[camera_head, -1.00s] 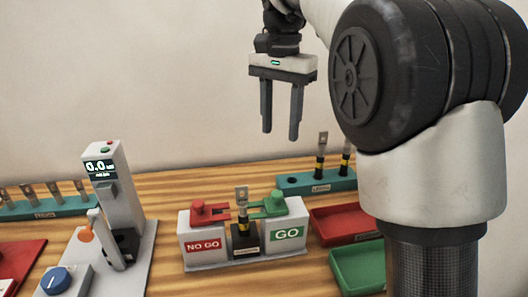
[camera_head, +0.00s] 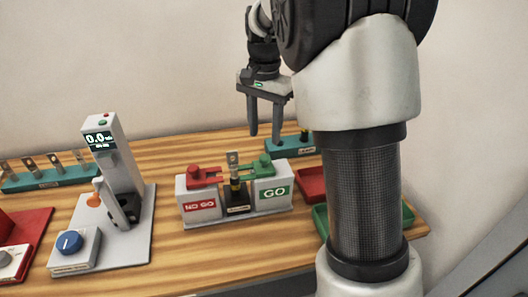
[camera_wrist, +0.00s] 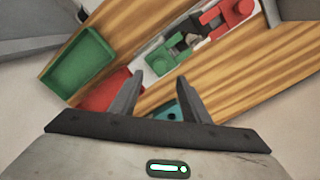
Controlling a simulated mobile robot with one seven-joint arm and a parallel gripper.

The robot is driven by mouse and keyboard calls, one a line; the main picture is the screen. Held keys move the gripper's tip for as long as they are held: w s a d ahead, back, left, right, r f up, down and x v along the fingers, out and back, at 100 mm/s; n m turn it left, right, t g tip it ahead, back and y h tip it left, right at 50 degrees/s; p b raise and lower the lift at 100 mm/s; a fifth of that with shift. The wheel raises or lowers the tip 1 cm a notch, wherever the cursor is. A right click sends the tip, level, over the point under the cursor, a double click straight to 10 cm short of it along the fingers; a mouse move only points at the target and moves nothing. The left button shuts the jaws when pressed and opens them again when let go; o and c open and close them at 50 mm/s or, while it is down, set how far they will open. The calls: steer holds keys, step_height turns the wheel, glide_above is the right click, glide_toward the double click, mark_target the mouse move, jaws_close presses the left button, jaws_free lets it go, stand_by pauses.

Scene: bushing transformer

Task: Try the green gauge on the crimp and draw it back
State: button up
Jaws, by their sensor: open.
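The green gauge (camera_head: 256,166) rests on the GO block (camera_head: 273,191) at the right of the gauge stand. Its flat arm reaches left toward the crimped lug (camera_head: 234,181), which stands upright in a black holder. I cannot tell whether the gauge touches the crimp. The red gauge (camera_head: 203,174) sits on the NO GO block (camera_head: 199,205). My gripper (camera_head: 264,134) points down, open and empty, above and behind the stand's right end. In the wrist view, the green gauge (camera_wrist: 157,56) and red gauge (camera_wrist: 229,15) lie beyond my open fingers (camera_wrist: 160,97).
A teal rack (camera_head: 291,144) stands behind the stand, partly hidden by my arm. A red tray (camera_head: 311,183) and a green tray (camera_head: 407,213) lie at right. A tester with a display (camera_head: 98,139) and another teal rack (camera_head: 20,180) are at left. Bare wood lies in front.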

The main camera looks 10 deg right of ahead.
mark_target(265, 157)
step_height(265, 157, down, 8)
steer(key=shift+r, duration=0.2)
